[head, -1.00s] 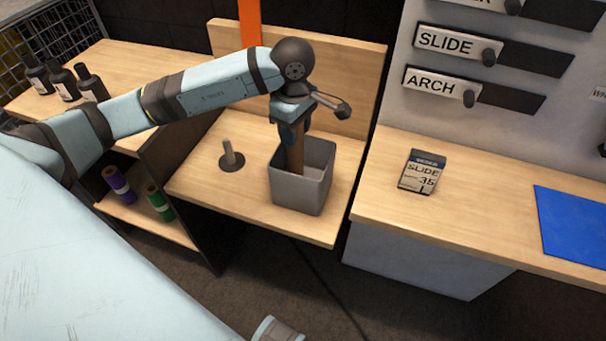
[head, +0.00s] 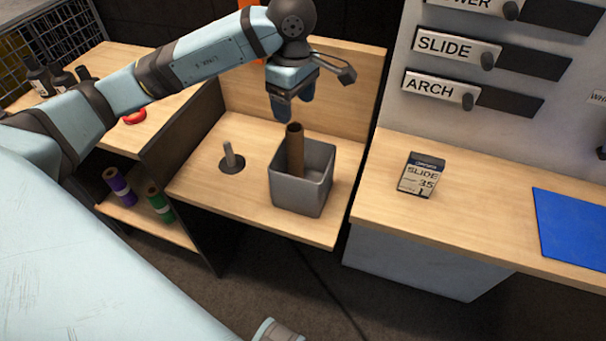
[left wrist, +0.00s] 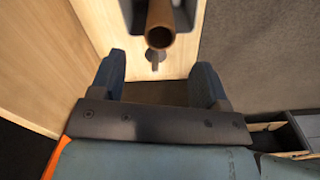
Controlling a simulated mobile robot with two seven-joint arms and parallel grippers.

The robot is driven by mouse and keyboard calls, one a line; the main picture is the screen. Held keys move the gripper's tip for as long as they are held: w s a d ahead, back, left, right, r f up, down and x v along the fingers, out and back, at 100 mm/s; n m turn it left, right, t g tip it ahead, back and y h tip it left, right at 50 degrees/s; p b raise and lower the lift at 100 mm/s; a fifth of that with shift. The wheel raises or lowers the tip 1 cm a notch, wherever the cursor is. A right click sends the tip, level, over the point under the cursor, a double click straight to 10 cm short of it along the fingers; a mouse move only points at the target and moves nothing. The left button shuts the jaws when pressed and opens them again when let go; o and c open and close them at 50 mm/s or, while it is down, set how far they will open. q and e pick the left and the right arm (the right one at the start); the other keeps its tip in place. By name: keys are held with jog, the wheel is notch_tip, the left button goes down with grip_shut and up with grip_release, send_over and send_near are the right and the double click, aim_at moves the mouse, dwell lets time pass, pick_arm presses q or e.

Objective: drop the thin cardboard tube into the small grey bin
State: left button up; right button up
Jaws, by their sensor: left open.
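The thin brown cardboard tube (head: 295,150) stands nearly upright inside the small grey bin (head: 301,195), its top sticking up above the rim. The bin sits on the low wooden shelf. My left gripper (head: 291,113) is above the bin, open and empty, clear of the tube's top. In the left wrist view the tube's open end (left wrist: 160,36) shows beyond the two spread fingers (left wrist: 160,85), with part of the bin behind it. The tube's lower end is hidden by the bin's front wall. My right gripper is not in view.
A short grey peg on a dark round base (head: 231,158) stands left of the bin. A wooden backboard (head: 345,90) rises behind. Purple and green rolls (head: 160,204) lie on the lower left shelf. A SLIDE box (head: 422,174) and a blue mat (head: 573,228) are on the right counter.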

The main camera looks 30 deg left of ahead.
pick_arm(q)
notch_tip(320, 180, up, 6)
jog(key=shift+f, duration=0.15)
dwell(0.5)
